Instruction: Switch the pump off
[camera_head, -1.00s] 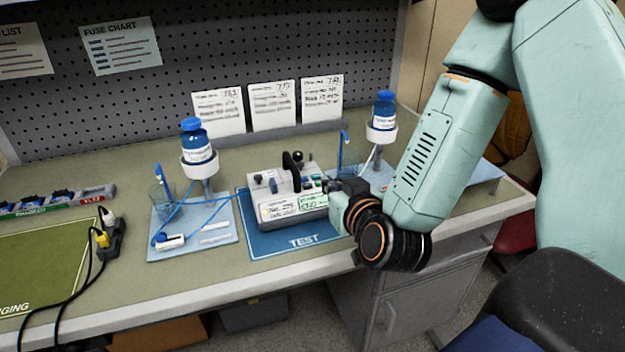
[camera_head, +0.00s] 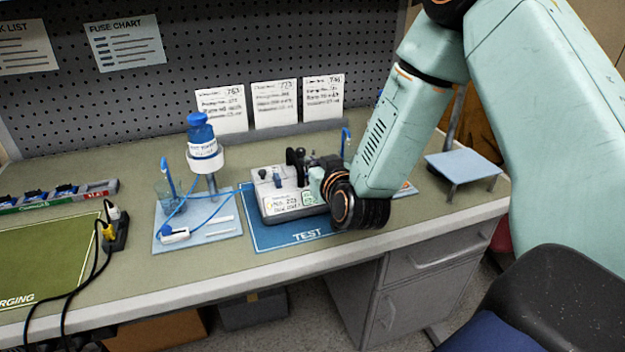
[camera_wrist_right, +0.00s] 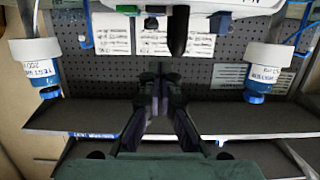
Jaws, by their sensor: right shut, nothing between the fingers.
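The pump (camera_head: 283,206) is a pale box with a green-edged display and dark upright knobs on top. It sits on the blue TEST mat (camera_head: 280,242). My right gripper (camera_head: 312,165) is shut and empty at the right part of the pump's top; its wrist hides that end. In the right wrist view the picture is upside down: the shut fingers (camera_wrist_right: 160,75) point toward the pump (camera_wrist_right: 245,8) at the top edge. A black lever (camera_wrist_right: 178,32) and blue controls show there. I cannot tell whether the fingers touch a control. My left gripper is not in view.
A blue bottle (camera_head: 201,130) in a white holder stands on a pale tray (camera_head: 222,227) left of the pump, with blue tubing. My right arm hides most of the similar stand behind it. Cards (camera_head: 273,104) stand behind. A power strip (camera_head: 118,232) lies at left.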

